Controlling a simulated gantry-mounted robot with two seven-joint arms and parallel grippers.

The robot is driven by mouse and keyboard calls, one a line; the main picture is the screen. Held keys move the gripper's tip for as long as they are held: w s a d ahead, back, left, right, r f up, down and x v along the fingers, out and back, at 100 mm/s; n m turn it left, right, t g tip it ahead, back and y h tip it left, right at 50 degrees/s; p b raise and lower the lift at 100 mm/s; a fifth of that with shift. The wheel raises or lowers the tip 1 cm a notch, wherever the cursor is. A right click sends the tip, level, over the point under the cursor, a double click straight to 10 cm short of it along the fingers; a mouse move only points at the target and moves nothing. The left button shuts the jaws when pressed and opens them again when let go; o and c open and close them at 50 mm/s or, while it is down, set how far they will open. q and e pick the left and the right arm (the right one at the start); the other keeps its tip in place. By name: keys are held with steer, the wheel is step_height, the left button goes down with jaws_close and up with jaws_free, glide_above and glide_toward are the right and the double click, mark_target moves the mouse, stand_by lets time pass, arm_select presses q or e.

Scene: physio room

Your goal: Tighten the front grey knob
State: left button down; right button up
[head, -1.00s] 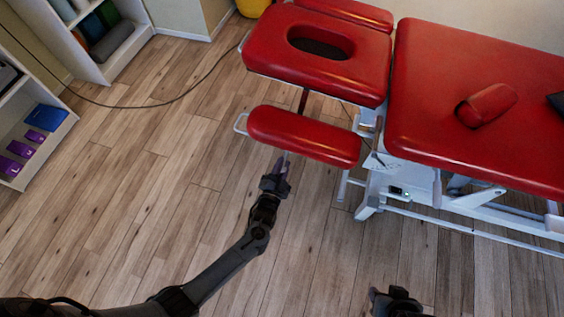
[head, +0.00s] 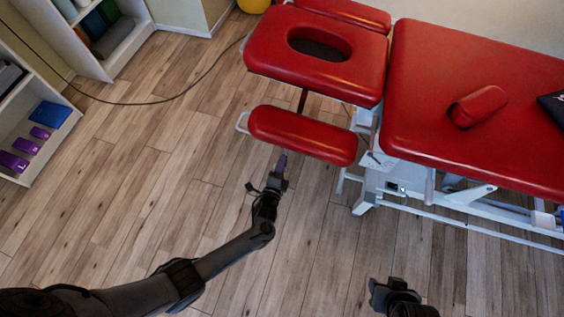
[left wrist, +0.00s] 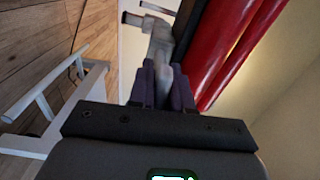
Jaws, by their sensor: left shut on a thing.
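The front red armrest pad (head: 300,135) hangs beside the head end of the red treatment table. My left gripper (head: 282,160) is at the pad's near edge. In the left wrist view its two purple-grey fingers (left wrist: 163,85) are shut on a blurred grey part, apparently the grey knob (left wrist: 163,73). The knob is between the fingertips, close to the red padding (left wrist: 225,50). In the head view the knob is hidden under the pad and behind the fingers. My right gripper (head: 378,290) is at the bottom, away from the table; its jaw opening is unclear.
The red table top (head: 460,140) carries a small red bolster (head: 478,106). Its white frame (head: 375,180) stands right of my left gripper. White shelves (head: 35,115) are at the left, and a cable (head: 150,104) crosses the floor. The wooden floor (head: 140,200) is open.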

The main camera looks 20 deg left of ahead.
arm_select(q)
steer(key=shift+m, duration=0.7)
steer(key=c, duration=1.1)
jaws_free()
steer(key=shift+s+p, duration=0.4)
steer(key=shift+s, duration=0.1)
steer(key=shift+s+d+p, duration=0.2)
steer(key=shift+s+p, duration=0.65)
steer(key=shift+s, duration=1.6)
steer(key=shift+s+d+p, duration=0.2)
steer(key=shift+s+p, duration=0.6)
steer(key=shift+s, duration=1.65)
